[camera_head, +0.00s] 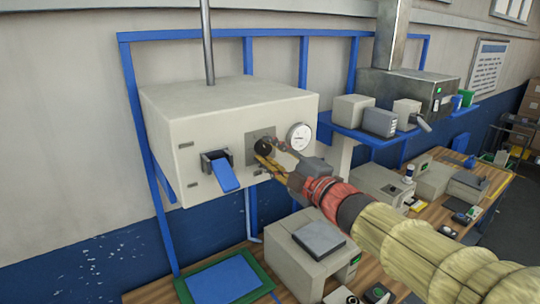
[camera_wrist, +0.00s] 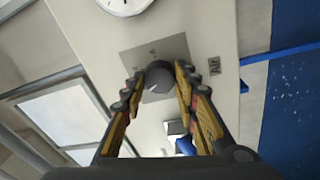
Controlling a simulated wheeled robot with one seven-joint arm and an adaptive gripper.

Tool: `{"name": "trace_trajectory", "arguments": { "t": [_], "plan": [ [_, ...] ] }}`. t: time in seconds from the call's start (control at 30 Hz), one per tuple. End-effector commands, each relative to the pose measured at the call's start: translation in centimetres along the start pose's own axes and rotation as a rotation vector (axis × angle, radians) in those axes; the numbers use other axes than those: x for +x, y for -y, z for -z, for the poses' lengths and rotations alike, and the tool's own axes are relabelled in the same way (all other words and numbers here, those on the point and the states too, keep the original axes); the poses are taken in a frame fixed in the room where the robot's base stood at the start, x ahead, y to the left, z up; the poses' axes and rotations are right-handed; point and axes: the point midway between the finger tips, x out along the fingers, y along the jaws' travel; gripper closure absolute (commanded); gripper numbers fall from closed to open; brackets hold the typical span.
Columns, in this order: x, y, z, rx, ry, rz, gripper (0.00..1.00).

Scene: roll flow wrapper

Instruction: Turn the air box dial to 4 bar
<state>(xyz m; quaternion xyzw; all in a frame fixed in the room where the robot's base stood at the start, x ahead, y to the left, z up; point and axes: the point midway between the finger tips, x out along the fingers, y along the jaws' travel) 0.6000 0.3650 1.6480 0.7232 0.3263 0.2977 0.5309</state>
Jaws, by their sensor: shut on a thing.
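The air box (camera_head: 220,115) is a cream-white box mounted on a blue frame against the wall. Its dial (camera_head: 264,146) is a dark round knob on a grey square plate; in the wrist view the dial (camera_wrist: 160,76) has a grey face. A round white gauge (camera_head: 299,136) sits right of the dial, and its edge shows at the top of the wrist view (camera_wrist: 125,3). My gripper (camera_head: 262,158) is at the dial, its yellow-and-black fingers on either side of it (camera_wrist: 160,83), shut on it. The marks on the plate are too small to read.
A blue lever (camera_head: 224,174) sticks out of the box left of the dial. Below are a wooden bench (camera_head: 155,291) with a machine (camera_head: 310,252) and a blue-green tray (camera_head: 225,280). A blue shelf (camera_head: 370,136) with small boxes is to the right.

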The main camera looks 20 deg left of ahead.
Motion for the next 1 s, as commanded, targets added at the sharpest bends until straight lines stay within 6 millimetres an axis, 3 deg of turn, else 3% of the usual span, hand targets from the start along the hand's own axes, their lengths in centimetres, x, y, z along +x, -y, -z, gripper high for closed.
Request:
{"name": "trace_trajectory", "arguments": {
  "t": [1.0],
  "plan": [
    [0.00, 0.48, 0.16, 0.894, 0.067, -0.056, 0.95]
  ]
}}
